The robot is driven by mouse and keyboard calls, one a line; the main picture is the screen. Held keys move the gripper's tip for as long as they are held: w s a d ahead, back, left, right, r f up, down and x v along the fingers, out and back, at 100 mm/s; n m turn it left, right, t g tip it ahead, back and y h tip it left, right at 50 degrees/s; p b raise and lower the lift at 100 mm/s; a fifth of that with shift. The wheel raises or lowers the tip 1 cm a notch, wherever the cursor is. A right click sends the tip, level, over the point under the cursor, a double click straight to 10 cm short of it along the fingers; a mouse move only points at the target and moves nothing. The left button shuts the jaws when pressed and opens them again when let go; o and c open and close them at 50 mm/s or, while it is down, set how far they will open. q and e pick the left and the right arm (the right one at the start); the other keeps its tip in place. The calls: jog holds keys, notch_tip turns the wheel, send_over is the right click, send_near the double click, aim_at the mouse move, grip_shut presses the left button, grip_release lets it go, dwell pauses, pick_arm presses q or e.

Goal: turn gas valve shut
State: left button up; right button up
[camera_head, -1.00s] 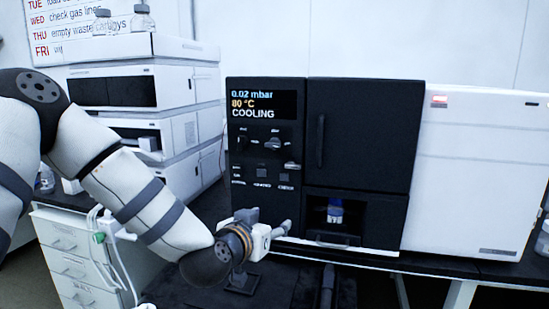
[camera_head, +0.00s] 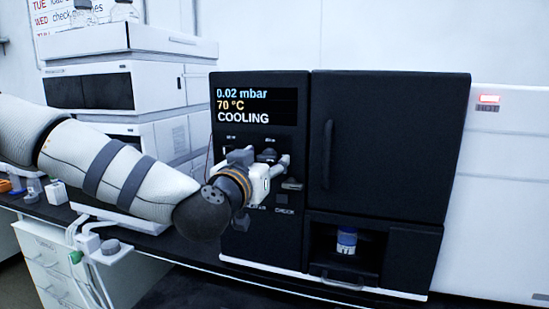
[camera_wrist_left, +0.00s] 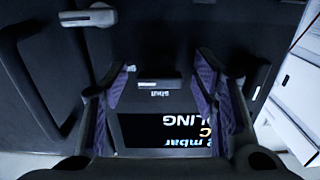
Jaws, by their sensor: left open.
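My left gripper (camera_head: 263,160) is in front of the black instrument's control panel, with its fingers spread and nothing held. In the left wrist view the open fingers (camera_wrist_left: 160,76) stand either side of a grey bar-shaped knob (camera_wrist_left: 160,83). That knob lies crosswise, and a small label beside it seems to read "shut". It also shows in the head view (camera_head: 270,154), partly behind the gripper. I cannot tell whether the fingers touch it. A second knob (camera_head: 291,184) is lower right, also seen at upper left in the wrist view (camera_wrist_left: 88,17). My right gripper is out of view.
The display (camera_head: 255,106) reads 0.02 mbar, 70 °C, COOLING. A black door with a handle (camera_head: 327,155) is right of the panel. Below it, a blue-capped vial (camera_head: 346,241) stands in a recess. A white unit (camera_head: 510,200) with a red HOT light is at right.

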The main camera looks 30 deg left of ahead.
pick_arm(q)
jog(key=shift+s+r, duration=0.15)
jog(key=shift+c, duration=1.1)
jog(key=c, duration=0.9)
jog(key=shift+c, duration=0.2)
